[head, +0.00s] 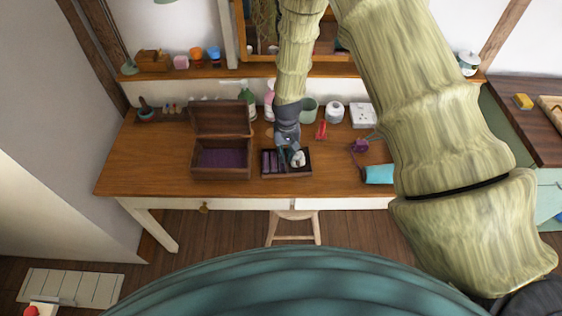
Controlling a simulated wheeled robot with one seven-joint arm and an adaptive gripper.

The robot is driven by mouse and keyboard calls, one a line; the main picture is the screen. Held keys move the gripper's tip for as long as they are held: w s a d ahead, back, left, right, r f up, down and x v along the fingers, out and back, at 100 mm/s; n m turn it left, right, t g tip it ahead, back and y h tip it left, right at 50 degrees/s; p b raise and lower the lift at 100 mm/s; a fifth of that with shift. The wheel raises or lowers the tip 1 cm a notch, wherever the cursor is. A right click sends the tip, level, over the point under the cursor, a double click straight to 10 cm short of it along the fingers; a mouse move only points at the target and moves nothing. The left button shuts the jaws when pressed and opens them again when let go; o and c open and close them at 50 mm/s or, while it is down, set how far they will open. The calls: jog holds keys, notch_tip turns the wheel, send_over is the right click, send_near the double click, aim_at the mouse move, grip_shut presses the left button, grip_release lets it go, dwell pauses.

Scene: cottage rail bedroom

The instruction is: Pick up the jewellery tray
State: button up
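The jewellery tray (287,174) is a small dark tray with purplish sections, lying on the wooden dressing table just right of centre-left. A small white item (298,159) shows at its right side. My gripper (289,158) points down from above and is right over the tray, covering part of its back and middle. The fingers are small and partly merge with the tray, so I cannot tell whether they are open or shut, or whether they touch it.
An open wooden box (221,173) with purple lining stands close left of the tray. Bottles, a green pot (309,110), a red item (321,130) and a white socket block (363,115) line the back. A turquoise roll (379,174) lies right. A stool (293,216) stands in front.

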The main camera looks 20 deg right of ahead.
jog(key=shift+s+f, duration=0.25)
jog(key=shift+f, duration=0.2)
jog(key=shift+c, duration=0.4)
jog(key=shift+a, duration=0.1)
grip_shut()
jog(key=shift+r, duration=0.1)
